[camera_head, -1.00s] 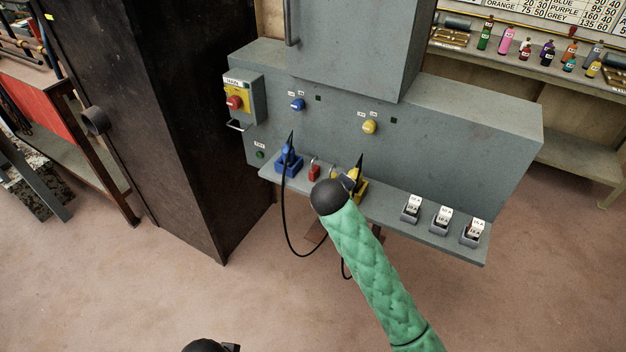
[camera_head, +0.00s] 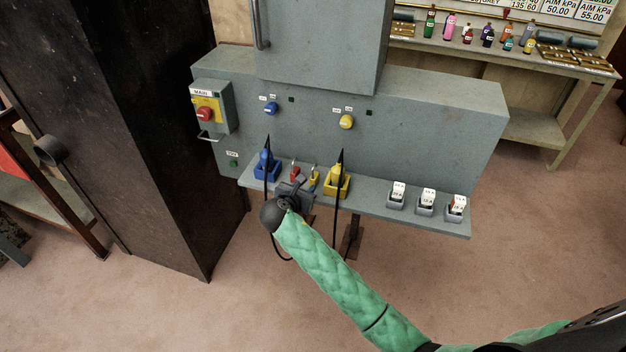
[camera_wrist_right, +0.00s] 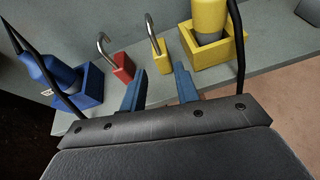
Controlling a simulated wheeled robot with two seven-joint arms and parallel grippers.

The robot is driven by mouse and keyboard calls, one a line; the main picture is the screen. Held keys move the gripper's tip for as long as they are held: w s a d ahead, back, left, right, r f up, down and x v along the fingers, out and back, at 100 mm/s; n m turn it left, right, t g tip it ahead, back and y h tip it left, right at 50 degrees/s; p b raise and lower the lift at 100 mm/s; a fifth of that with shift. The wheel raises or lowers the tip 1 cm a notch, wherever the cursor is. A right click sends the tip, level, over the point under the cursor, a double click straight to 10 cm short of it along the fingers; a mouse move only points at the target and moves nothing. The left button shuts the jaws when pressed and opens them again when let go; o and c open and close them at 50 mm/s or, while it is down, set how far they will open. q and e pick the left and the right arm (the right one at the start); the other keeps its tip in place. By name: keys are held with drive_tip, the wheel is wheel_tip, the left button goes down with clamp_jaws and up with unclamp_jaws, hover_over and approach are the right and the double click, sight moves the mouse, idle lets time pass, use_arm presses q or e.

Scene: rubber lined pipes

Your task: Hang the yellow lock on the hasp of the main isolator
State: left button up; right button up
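The yellow lock (camera_head: 314,180) stands on the ledge of the grey cabinet, shackle up, between the red lock (camera_head: 294,174) and the yellow socket. In the right wrist view the yellow lock (camera_wrist_right: 163,62) stands just beyond my fingertips, untouched. My right gripper (camera_head: 297,190) is at the ledge's front edge; the wrist view shows its two blue fingers (camera_wrist_right: 160,84) apart with nothing between them. The main isolator (camera_head: 207,110), a grey box with a red knob on yellow, is at the cabinet's upper left. A metal loop (camera_head: 209,136), seemingly the hasp, sticks out below it. My left gripper is out of view.
A blue plug in its holder (camera_head: 266,166) and a yellow plug in its holder (camera_head: 338,183) flank the locks, with black cables rising and hanging near my gripper. Several grey holders (camera_head: 427,203) stand at the ledge's right. A dark column (camera_head: 130,130) stands left of the cabinet.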

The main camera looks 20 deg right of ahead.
sight(312, 181)
drive_tip(key=shift+w+n, duration=0.1)
drive_tip(key=shift+n, duration=0.4)
drive_tip(key=shift+w+d+f, duration=0.1)
drive_tip(key=shift+w+d, duration=0.1)
drive_tip(key=shift+p+x, duration=0.3)
drive_tip(key=shift+x, duration=0.85)
drive_tip(key=p+x, duration=0.1)
drive_tip(key=x, duration=0.3)
drive_tip(key=shift+d, duration=0.15)
drive_tip(key=shift+w+d+f, duration=0.15)
drive_tip(key=shift+w, duration=0.05)
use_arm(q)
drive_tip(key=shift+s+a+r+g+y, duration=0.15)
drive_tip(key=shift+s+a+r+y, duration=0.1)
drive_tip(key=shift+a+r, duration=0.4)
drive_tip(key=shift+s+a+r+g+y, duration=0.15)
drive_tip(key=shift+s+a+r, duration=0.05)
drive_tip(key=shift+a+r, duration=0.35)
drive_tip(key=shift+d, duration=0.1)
use_arm(e)
clamp_jaws()
